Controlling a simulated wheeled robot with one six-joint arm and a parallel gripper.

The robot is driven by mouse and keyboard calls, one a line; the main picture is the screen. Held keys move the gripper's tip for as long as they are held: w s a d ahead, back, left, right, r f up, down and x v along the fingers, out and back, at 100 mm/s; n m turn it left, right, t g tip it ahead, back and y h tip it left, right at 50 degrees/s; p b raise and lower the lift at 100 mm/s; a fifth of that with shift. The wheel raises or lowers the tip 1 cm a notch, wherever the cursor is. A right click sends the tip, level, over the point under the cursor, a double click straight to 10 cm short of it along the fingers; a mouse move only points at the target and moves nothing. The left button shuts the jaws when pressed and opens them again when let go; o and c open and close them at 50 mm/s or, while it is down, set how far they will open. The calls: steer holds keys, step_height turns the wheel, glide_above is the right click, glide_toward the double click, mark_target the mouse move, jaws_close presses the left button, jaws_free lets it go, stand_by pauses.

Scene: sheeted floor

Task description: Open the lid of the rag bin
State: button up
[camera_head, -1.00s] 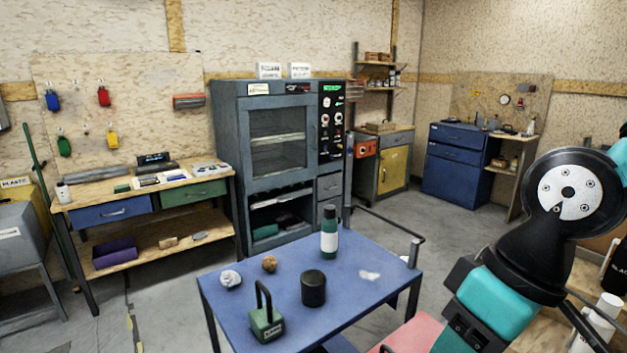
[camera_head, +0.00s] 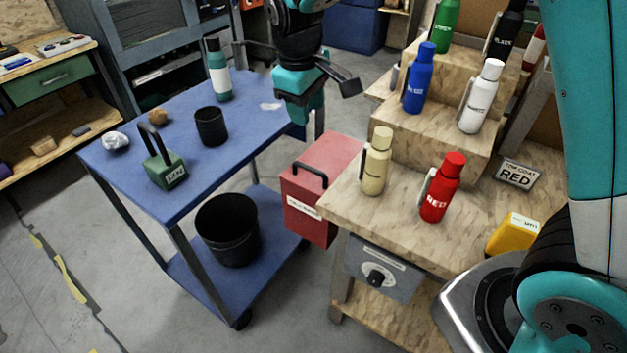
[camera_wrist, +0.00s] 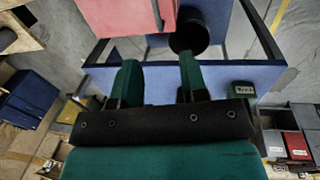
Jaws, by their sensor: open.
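A red bin (camera_head: 330,165) with a black handle (camera_head: 310,173) on its upper part and a white label on its front stands between the blue cart and the wooden bench. The label is too small to read; I take it for the rag bin. Its lid looks closed. In the wrist view the red bin (camera_wrist: 125,15) is at the top edge, ahead of the fingertips, partly cut off. My gripper (camera_head: 305,105) is above and behind the bin in the head view, by the cart's right end. In the wrist view my gripper (camera_wrist: 159,68) has its fingers apart, with nothing between them.
The blue cart (camera_head: 190,185) holds a green weight (camera_head: 165,170), a black cup (camera_head: 211,126) and a green-white bottle (camera_head: 218,70). A black bucket (camera_head: 228,230) stands on its lower shelf. The bench (camera_head: 400,225) at right carries several bottles close to the bin.

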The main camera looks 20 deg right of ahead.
mark_target(315, 170)
steer(key=w+d+f, duration=0.1)
steer(key=f, duration=0.5)
steer(key=w+d+f, duration=0.1)
steer(key=f, duration=0.5)
steer(key=w+d+f, duration=0.1)
steer(key=f, duration=0.5)
steer(key=shift+w+f+p, duration=0.15)
steer(key=shift+f+p, duration=0.05)
steer(key=shift+p, duration=0.15)
jaws_close()
